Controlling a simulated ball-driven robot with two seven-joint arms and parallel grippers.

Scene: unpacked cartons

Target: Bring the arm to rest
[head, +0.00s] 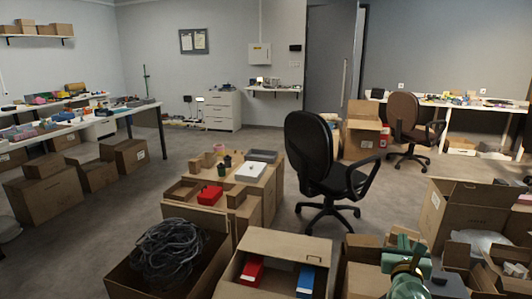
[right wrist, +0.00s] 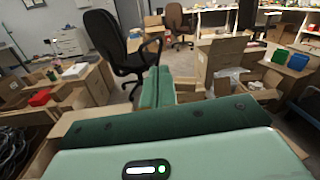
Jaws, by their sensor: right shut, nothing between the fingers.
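My right gripper (head: 404,248) is a pale green shape at the bottom right of the head view, above open cartons. In the right wrist view the gripper's green fingers (right wrist: 157,88) point forward, closed together, with nothing held between them. My left gripper is not in either view.
Open cartons crowd the front: one with dark coiled cable (head: 165,250), one with a red box (head: 251,271) and a blue box (head: 306,280). A large carton (head: 465,212) stands at right. A black office chair (head: 312,155) stands behind. Bare floor (head: 130,205) shows left of centre.

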